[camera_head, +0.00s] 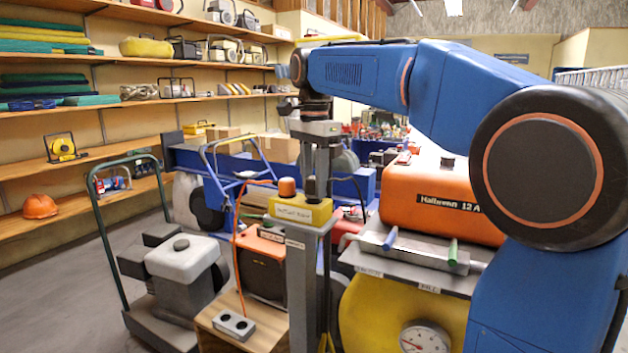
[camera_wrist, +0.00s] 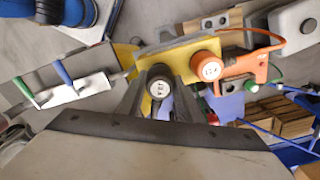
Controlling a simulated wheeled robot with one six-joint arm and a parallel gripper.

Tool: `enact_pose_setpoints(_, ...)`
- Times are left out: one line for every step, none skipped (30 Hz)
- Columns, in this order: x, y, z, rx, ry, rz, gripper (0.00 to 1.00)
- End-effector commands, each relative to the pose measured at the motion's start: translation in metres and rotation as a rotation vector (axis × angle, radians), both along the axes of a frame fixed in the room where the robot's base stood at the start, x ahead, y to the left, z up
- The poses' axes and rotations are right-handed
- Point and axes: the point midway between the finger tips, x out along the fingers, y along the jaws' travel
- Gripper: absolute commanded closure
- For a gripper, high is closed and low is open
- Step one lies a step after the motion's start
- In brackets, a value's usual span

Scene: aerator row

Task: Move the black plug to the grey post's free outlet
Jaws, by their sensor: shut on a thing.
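The grey post (camera_head: 301,285) stands in the middle of the head view, with a yellow-edged top (camera_head: 290,212). An orange plug (camera_head: 287,187) sits on the left side of that top; in the wrist view the orange plug (camera_wrist: 207,68) has a white face and an orange cord. My gripper (camera_head: 318,190) points down at the right side of the top. In the wrist view my gripper (camera_wrist: 160,88) is shut on the black plug (camera_wrist: 160,86), which has a white label. The outlet under it is hidden, so I cannot tell whether the plug is seated.
A grey two-hole socket block (camera_head: 233,325) lies on a wooden crate left of the post. On the right, a grey panel (camera_head: 370,258) carries a blue lever (camera_head: 390,238) and a green lever (camera_head: 453,252). A trolley (camera_head: 130,240) stands at the left.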

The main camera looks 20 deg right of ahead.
Motion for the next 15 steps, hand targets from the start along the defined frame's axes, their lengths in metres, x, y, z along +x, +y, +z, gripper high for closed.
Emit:
enact_pose_setpoints(-0.0001,0.0,-0.0009,0.0,0.0,0.0,0.91)
enact_pose_setpoints(-0.0001,0.0,-0.0015,0.0,0.0,0.0,0.91)
enact_pose_setpoints(-0.0001,0.0,-0.0023,0.0,0.0,0.0,0.91)
enact_pose_setpoints(-0.0001,0.0,-0.0028,0.0,0.0,0.0,0.91)
enact_pose_setpoints(0.0,0.0,-0.0034,0.0,0.0,0.0,0.91)
enact_pose_setpoints(-0.0001,0.0,-0.0041,0.0,0.0,0.0,0.91)
enact_pose_setpoints(-0.0001,0.0,-0.0047,0.0,0.0,0.0,0.91)
enact_pose_setpoints(-0.0001,0.0,-0.0053,0.0,0.0,0.0,0.91)
enact_pose_setpoints(-0.0001,0.0,-0.0061,0.0,0.0,0.0,0.91)
enact_pose_setpoints(-0.0001,0.0,-0.0067,0.0,0.0,0.0,0.91)
enact_pose_setpoints(-0.0002,-0.0001,-0.0073,0.0,0.0,0.0,0.91)
enact_pose_setpoints(-0.0002,-0.0001,-0.0081,0.0,0.0,0.0,0.91)
enact_pose_setpoints(-0.0002,-0.0001,-0.0088,0.0,0.0,0.0,0.91)
enact_pose_setpoints(-0.0003,-0.0001,-0.0094,0.0,0.001,0.0,0.91)
enact_pose_setpoints(-0.0003,0.0,-0.0103,0.0,0.001,0.0,0.91)
